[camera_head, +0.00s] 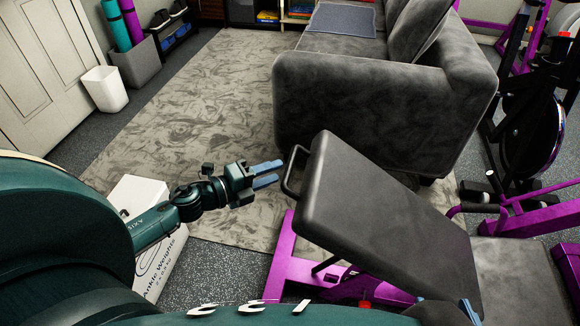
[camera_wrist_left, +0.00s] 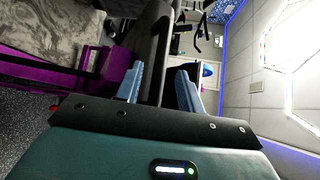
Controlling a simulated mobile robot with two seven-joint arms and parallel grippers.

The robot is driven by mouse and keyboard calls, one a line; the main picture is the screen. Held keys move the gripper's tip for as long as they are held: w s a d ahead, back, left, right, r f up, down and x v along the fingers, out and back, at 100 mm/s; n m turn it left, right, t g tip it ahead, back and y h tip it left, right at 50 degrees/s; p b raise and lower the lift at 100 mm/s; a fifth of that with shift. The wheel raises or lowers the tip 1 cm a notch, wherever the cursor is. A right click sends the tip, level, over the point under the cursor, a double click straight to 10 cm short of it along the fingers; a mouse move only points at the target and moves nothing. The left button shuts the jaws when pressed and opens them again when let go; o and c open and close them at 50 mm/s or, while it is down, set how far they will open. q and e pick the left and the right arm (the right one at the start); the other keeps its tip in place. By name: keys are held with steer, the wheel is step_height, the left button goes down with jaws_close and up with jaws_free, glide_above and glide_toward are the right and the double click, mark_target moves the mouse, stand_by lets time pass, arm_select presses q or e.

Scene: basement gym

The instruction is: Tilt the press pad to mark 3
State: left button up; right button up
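The press pad (camera_head: 375,205) is the dark padded board of a purple-framed bench. It is tilted, its upper end toward the middle of the head view. A black loop handle (camera_head: 289,172) sticks out from the pad's upper left edge. My left gripper (camera_head: 268,174) is just left of this handle, its blue fingers apart and pointing at it. In the left wrist view the fingers (camera_wrist_left: 158,86) are spread, with dark bars of the bench beyond and between them. A blue finger of my right gripper (camera_head: 469,311) shows at the bottom edge, mostly hidden. No mark numbers are legible.
A grey sofa (camera_head: 365,110) stands close behind the pad. The bench's purple frame (camera_head: 290,265) is below it. A white ankle-weights box (camera_head: 158,265) lies under my left arm. Exercise machines (camera_head: 530,130) crowd the right. The patterned rug (camera_head: 190,110) is open at left.

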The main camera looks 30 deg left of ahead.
mark_target(290, 164)
arm_select(q)
steer(key=x, duration=0.5)
steer(key=shift+w+d, duration=0.15)
steer(key=shift+w, duration=0.15)
jaws_close()
stand_by(0.4)
